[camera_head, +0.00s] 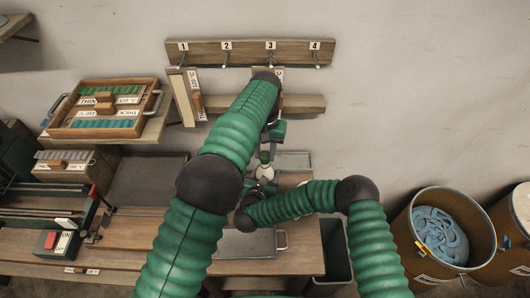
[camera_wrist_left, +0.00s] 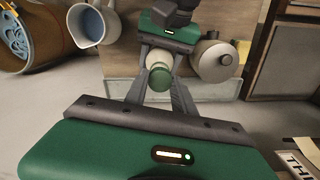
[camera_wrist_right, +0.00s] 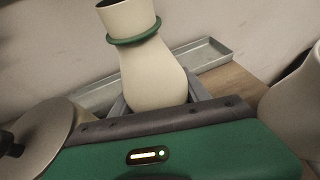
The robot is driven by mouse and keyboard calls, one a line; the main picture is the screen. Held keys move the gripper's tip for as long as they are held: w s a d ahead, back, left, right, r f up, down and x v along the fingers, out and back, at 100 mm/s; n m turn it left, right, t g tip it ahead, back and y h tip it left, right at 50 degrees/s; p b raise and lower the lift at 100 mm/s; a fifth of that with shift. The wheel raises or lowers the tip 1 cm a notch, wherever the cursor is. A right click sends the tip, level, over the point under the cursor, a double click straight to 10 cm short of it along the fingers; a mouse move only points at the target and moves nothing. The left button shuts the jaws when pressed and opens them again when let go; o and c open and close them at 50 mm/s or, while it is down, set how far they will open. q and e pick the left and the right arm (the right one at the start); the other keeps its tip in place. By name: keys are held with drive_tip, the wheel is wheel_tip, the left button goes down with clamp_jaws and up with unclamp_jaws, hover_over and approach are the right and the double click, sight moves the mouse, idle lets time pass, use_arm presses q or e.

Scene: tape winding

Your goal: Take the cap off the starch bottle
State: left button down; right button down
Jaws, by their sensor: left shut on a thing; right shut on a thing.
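The starch bottle is cream-coloured, with a green ring at its neck, and it stands upright in the right wrist view (camera_wrist_right: 152,72). My right gripper (camera_wrist_right: 158,103) is shut on its body. The bottle's mouth is at the frame's top edge and partly cut off. In the left wrist view a round green cap (camera_wrist_left: 160,79) lies between the fingers of my left gripper (camera_wrist_left: 160,85), which is shut on it. In the head view my left gripper (camera_head: 266,150) reaches down above the small white bottle (camera_head: 265,173).
A lidded pot (camera_wrist_left: 215,60) and a pitcher (camera_wrist_left: 88,24) stand on either side of the bottle. A shallow metal tray (camera_wrist_right: 205,62) lies behind it. The bench front holds a flat metal plate (camera_head: 245,244). Drums (camera_head: 440,235) stand at the right.

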sight(265, 155)
use_arm(q)
drive_tip(key=shift+r, duration=2)
use_arm(e)
drive_tip(key=shift+c, duration=2.2)
unclamp_jaws()
